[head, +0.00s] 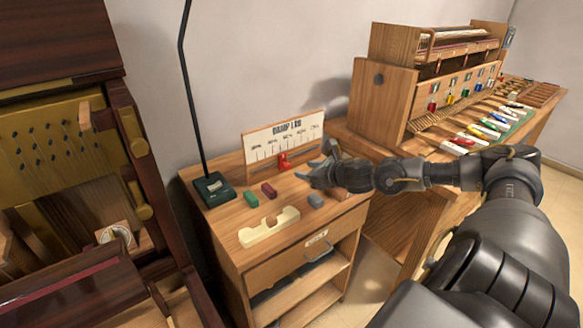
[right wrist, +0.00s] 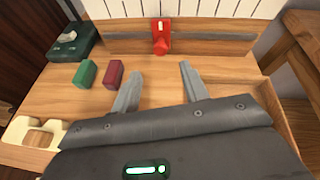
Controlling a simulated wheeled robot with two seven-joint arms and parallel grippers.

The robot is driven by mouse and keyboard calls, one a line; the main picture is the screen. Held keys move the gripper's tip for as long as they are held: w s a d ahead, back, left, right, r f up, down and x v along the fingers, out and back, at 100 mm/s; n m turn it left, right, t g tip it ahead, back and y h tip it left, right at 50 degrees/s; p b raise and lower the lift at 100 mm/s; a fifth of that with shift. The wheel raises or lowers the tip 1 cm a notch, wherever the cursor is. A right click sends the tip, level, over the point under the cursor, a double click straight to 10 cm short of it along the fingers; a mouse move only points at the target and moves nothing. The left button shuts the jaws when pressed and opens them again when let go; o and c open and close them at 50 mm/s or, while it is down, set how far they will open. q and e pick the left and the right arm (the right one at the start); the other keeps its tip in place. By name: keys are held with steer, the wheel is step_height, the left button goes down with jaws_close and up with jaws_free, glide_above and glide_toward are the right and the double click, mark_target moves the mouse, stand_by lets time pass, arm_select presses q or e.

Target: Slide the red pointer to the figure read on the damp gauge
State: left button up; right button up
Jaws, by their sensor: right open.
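The red pointer (head: 284,162) stands on the slotted rail at the foot of the "DAMP LOG" scale board (head: 262,141). In the right wrist view the red pointer (right wrist: 161,38) is upright, straight ahead of my right gripper (right wrist: 161,72). My right gripper is open and empty, its two fingers apart and short of the pointer. In the head view my right gripper (head: 314,165) is just to the right of the pointer. A round pale dial (head: 116,236), seemingly the damp gauge, sits in the dark piano case at left; its reading is too small to tell. My left gripper is out of view.
On the cabinet top (head: 225,219) lie a green block (head: 251,199), a dark red block (head: 269,190), a grey block (head: 315,201) and a cream notched piece (head: 268,228). A wooden bench with a key rack (head: 385,90) stands at right.

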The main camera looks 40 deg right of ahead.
mark_target(289, 167)
steer(key=p+x, duration=0.1)
steer(key=x, duration=0.6)
steer(key=shift+w+f, duration=0.1)
steer(key=shift+w, duration=0.25)
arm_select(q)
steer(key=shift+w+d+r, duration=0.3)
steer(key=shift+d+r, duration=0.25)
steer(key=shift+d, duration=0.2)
arm_select(e)
steer(key=shift+f, duration=0.15)
steer(key=shift+c, duration=0.4)
jaws_close()
